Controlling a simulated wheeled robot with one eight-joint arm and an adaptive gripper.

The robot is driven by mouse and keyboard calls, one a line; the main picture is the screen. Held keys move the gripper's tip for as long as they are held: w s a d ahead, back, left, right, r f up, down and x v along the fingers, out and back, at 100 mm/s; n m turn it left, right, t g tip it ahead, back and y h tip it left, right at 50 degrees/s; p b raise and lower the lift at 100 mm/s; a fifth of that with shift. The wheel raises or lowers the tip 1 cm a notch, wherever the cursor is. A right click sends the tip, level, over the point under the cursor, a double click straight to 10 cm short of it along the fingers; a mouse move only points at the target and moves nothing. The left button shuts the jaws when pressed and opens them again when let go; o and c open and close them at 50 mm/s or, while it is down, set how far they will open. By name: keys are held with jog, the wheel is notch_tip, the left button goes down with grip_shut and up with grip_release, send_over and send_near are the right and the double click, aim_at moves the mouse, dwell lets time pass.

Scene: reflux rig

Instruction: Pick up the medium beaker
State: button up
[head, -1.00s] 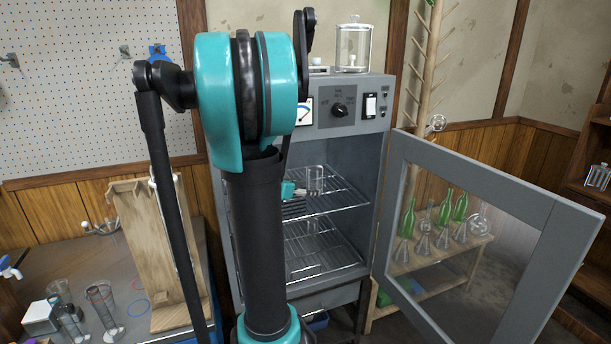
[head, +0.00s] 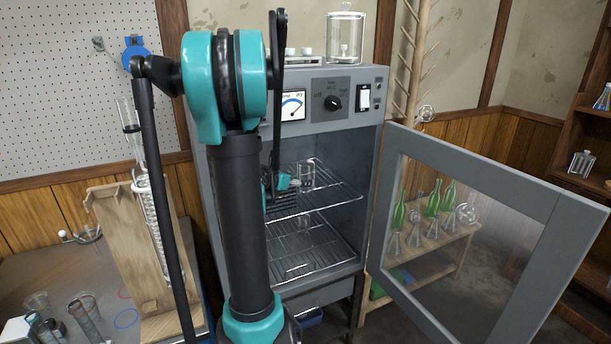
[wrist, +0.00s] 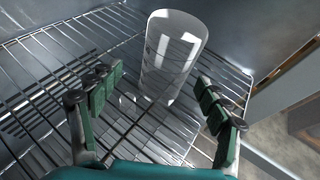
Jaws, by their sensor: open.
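A clear glass beaker (wrist: 172,55) stands upright on the upper wire rack (wrist: 55,62) of the oven, in the wrist view. It also shows in the head view (head: 306,174). My gripper (wrist: 160,95) is open, with its green-padded fingers apart on either side of the space in front of the beaker. The beaker appears just beyond the fingertips, and I see no contact. In the head view my gripper (head: 287,181) is a small teal shape left of the beaker, partly hidden by my arm. I cannot confirm the beaker's size from these frames.
The oven door (head: 480,230) stands open to the right. A lower rack (head: 305,255) lies below the upper one. The oven's side walls bound the space around my gripper. Glassware stands on the oven top (head: 345,38) and on the bench at lower left (head: 85,318).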

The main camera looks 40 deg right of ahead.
aim_at(307, 170)
jog(key=x, duration=0.3)
jog(key=shift+s+d+f, duration=0.2)
jog(key=shift+s+d, duration=0.1)
jog(key=shift+d, duration=0.05)
jog(key=shift+w+d+f, duration=0.15)
jog(key=shift+d+f, duration=0.1)
jog(key=shift+d, duration=0.35)
jog(key=c, duration=1.3)
jog(key=shift+r, duration=0.8)
notch_tip(307, 170, up, 2)
jog(key=s+a, duration=0.3)
jog(key=s, duration=0.5)
jog(key=s+a, duration=0.3)
jog(key=s, duration=0.5)
jog(key=shift+s+a, duration=0.2)
jog(key=shift+s, duration=0.2)
